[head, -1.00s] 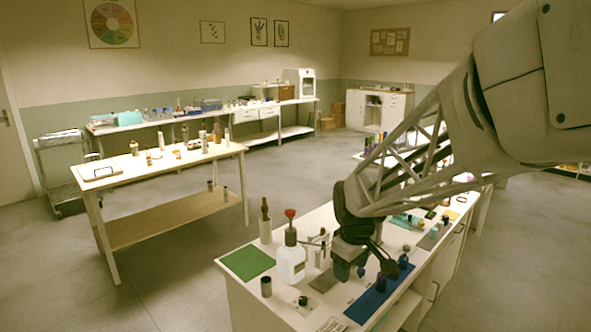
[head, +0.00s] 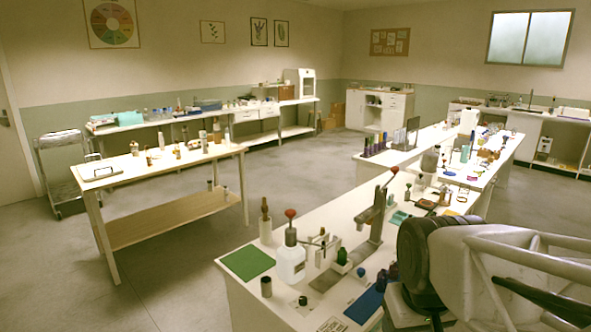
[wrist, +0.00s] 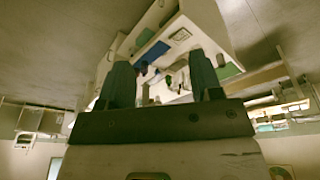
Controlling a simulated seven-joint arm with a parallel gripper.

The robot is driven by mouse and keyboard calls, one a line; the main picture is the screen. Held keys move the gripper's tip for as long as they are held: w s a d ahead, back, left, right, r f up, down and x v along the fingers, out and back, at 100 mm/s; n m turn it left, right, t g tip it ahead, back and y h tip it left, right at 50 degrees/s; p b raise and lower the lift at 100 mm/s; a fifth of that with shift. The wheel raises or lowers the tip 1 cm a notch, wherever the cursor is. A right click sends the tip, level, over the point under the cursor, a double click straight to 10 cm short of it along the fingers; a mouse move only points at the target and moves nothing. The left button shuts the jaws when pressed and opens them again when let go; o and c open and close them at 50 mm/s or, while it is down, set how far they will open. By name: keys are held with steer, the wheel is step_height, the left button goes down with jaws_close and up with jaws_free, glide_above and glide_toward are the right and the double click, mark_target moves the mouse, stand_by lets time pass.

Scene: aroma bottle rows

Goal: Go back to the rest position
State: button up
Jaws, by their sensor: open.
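My gripper is open and empty in the wrist view (wrist: 162,82), its two dark fingers spread apart with the bench beyond them. In the head view my arm is folded at the lower right, clear of the bench top, and hides the bench's right front part. The blue mat (head: 363,306) lies near the bench's front edge, partly covered by my arm. A dark blue bottle (head: 381,281) stands at the mat. A green bottle (head: 342,256) stands behind it. The blue mat also shows in the wrist view (wrist: 152,55).
The near bench holds a green mat (head: 248,263), a white bottle with a red top (head: 291,262) and a tall grey stand (head: 372,222). A second table (head: 120,178) stands at the left. Open floor (head: 180,270) lies between them.

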steer(key=s, duration=0.2)
steer(key=s+m, duration=0.1)
steer(key=shift+s+d+f, duration=0.15)
steer(key=shift+s+d, duration=0.1)
steer(key=shift+s, duration=0.05)
